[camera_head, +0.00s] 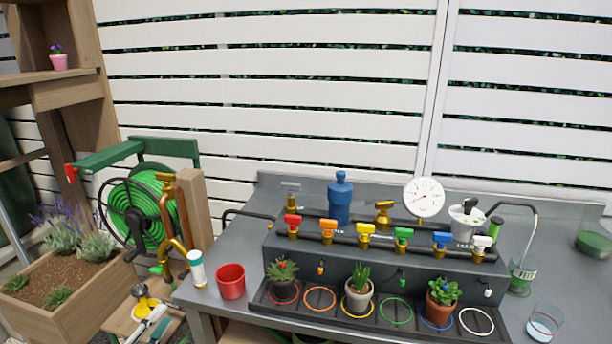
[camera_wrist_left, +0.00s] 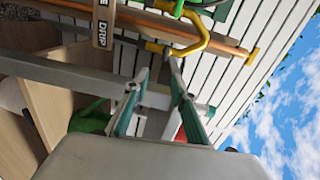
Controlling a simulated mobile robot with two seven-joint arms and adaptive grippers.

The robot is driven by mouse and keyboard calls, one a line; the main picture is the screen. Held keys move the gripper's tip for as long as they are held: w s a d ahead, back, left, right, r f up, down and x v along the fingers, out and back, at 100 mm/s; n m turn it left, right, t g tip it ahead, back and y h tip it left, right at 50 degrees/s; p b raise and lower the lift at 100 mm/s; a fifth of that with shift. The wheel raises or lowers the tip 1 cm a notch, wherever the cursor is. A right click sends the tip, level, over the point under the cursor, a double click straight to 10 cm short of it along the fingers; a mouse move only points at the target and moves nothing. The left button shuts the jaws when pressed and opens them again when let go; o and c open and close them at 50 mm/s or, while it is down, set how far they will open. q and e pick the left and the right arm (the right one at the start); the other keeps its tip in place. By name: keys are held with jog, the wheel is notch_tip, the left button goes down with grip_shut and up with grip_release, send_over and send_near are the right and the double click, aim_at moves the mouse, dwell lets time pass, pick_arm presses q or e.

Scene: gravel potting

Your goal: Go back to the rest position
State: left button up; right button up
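My left gripper (camera_head: 150,324) shows small at the lower left of the head view, low beside the bench and below the hose reel. In the left wrist view its two fingers with teal pads (camera_wrist_left: 155,88) stand apart, with nothing held between them. My right gripper is in neither view. On the bench (camera_head: 232,262), a black tray (camera_head: 262,300) with coloured rings holds potted plants: one on the red ring (camera_head: 283,278), one on the yellow ring (camera_head: 358,290) and one on the blue ring (camera_head: 441,302).
A red cup (camera_head: 231,281) and a white-and-teal bottle (camera_head: 196,268) stand near the bench's left edge. Behind the tray is a row of coloured valves (camera_head: 366,236). A green hose reel (camera_head: 136,212) and wooden planter (camera_head: 88,292) are at left. A glass (camera_head: 544,322) stands at right.

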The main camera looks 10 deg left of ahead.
pick_arm(q)
jog(key=s+d+f+n+g+p, duration=0.1)
jog(key=s+d+f+n+g, duration=0.1)
jog(key=s+d+f+n, duration=0.2)
jog(key=s+d+f+n+g+h+p, duration=0.1)
jog(key=s+d+f+n, duration=0.3)
jog(key=s+d, duration=0.6)
jog(key=s+d+f+n+g+p, duration=0.3)
jog(key=s+d+f+n+g, duration=0.1)
jog(key=s+d+f+n, duration=0.1)
jog(key=s+d+n, duration=0.1)
jog(key=s+d, duration=0.1)
jog(key=d, duration=0.1)
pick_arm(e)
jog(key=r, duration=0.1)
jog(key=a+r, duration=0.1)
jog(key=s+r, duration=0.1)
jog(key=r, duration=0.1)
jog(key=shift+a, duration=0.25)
